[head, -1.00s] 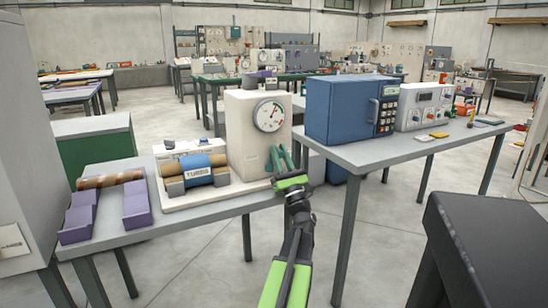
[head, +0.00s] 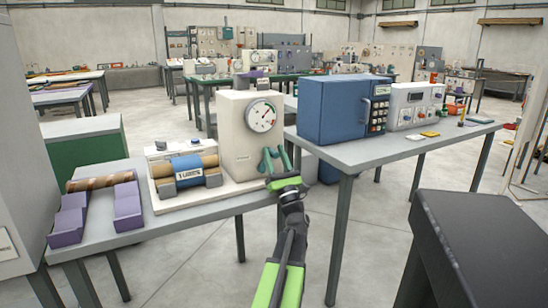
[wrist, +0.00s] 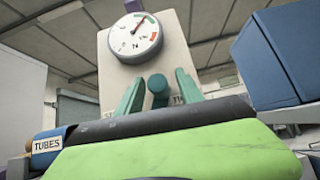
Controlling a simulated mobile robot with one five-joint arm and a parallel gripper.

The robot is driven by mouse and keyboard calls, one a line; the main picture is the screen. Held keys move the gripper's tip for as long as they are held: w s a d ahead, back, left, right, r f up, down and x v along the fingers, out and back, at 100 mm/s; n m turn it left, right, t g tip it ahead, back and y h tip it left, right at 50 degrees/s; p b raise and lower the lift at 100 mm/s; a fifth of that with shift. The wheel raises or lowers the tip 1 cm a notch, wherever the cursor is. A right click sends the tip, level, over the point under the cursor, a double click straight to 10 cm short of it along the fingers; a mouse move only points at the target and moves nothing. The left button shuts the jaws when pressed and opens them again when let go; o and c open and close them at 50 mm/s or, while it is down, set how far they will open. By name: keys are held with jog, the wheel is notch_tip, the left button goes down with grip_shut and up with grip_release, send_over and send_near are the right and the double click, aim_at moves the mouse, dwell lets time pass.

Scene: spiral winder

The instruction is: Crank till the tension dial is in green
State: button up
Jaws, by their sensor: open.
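The cream winder housing (head: 240,145) stands on the near table with the round white tension dial (head: 261,115) on its front. In the wrist view the dial (wrist: 135,38) has a green patch at its upper right and an orange one at its right. Its red needle points to the upper right, close to the green; I cannot tell whether it is inside. My gripper (head: 273,162) is open in front of the housing. In the wrist view its teal fingers (wrist: 158,92) stand either side of a round dark-teal crank knob (wrist: 157,84), with gaps visible.
A tan tube with a blue "TUBES" label (head: 188,171) lies on the winder's base, left of the housing. A brown tube (head: 99,180) rests on purple cradles (head: 127,206). A blue box (head: 340,110) stands on the right table, and a black surface (head: 480,235) is at lower right.

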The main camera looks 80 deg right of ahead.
jog(key=b+v, duration=1.2)
jog(key=v, duration=0.5)
jog(key=shift+f, duration=0.2)
jog(key=shift+a, duration=0.1)
